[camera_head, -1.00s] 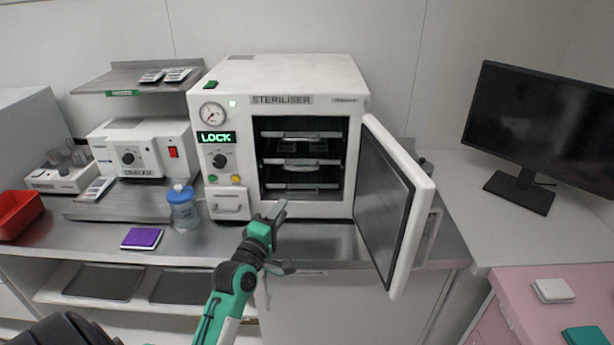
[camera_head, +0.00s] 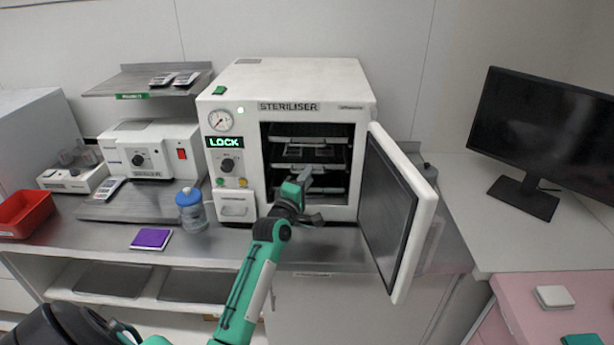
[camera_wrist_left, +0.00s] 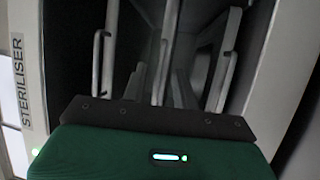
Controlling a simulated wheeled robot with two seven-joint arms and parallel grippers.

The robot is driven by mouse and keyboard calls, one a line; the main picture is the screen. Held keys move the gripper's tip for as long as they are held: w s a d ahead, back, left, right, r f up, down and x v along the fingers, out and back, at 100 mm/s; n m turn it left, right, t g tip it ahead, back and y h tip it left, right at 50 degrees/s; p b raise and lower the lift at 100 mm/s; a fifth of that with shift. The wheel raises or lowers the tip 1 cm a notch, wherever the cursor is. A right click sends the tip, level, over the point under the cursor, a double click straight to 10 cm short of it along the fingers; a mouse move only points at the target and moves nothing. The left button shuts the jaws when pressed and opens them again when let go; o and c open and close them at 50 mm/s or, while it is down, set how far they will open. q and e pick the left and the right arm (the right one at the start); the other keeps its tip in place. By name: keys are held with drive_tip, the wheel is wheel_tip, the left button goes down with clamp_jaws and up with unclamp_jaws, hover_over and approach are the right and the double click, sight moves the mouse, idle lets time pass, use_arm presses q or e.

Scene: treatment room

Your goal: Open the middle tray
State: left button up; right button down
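The steriliser (camera_head: 240,85) stands on the counter with its door (camera_head: 400,210) swung open to the right. Three trays with bar handles sit stacked inside. The middle tray (camera_head: 330,167) is in, between the top tray (camera_head: 308,141) and the partly hidden bottom tray. My left gripper (camera_head: 312,197) is at the front of the opening, fingers apart and empty, just below the middle tray's handle in the picture. In the left wrist view the trays appear turned on edge, with the middle tray's handle (camera_wrist_left: 161,72) straight ahead of the gripper. My right gripper is not in view.
A monitor (camera_head: 545,130) stands at the right. The counter before the steriliser is clear.

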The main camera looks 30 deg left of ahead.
use_arm(q)
drive_tip(key=shift+w+r, duration=0.1)
drive_tip(key=shift+w, duration=0.15)
clamp_jaws()
